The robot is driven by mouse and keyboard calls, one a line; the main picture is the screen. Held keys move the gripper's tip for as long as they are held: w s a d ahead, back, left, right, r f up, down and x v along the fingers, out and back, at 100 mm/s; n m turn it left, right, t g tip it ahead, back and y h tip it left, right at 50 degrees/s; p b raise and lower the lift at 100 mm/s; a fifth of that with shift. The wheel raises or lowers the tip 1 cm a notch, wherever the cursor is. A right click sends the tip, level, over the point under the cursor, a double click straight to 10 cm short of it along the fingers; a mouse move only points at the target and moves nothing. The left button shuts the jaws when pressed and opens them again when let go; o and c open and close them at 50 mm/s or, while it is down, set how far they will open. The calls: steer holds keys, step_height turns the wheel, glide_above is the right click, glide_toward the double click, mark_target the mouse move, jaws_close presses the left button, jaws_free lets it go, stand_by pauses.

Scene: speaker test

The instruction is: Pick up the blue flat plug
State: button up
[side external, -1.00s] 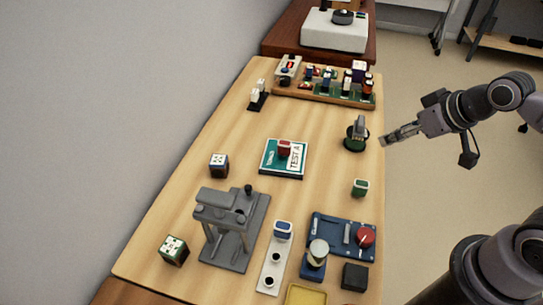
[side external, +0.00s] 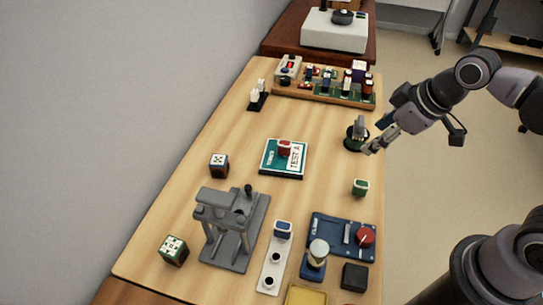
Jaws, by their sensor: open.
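A small blue block with a white edge (side external: 283,229), which looks like the blue flat plug, stands at the far end of a white strip (side external: 270,265) with dark round holes. It is near the front middle of the table. My gripper (side external: 371,149) is open and empty at the table's right edge, close to a dark green round stand with a grey piece (side external: 357,133). It is well apart from the blue plug, farther back and to the right. Whether the gripper touches the green stand I cannot tell.
A grey press (side external: 232,225) stands left of the plug. A blue panel with a red knob (side external: 342,236) and a blue-based post (side external: 315,260) are to its right. A green plug (side external: 360,187) and a teal "TEST A" board with a red plug (side external: 268,160) lie farther back.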

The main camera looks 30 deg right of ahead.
steer(key=w+a+f+n+g, duration=0.2)
steer(key=a+n+g, duration=0.1)
steer(key=a+n, duration=0.75)
steer(key=n+g, duration=0.3)
steer(key=n, duration=0.8)
glide_toward(283, 226)
steer(key=shift+a+f+h, duration=0.1)
steer(key=shift+a+h, duration=0.25)
steer(key=shift+h, duration=0.05)
steer(key=shift+s+f, duration=0.15)
steer(key=shift+f, duration=5.1)
steer(key=c, duration=1)
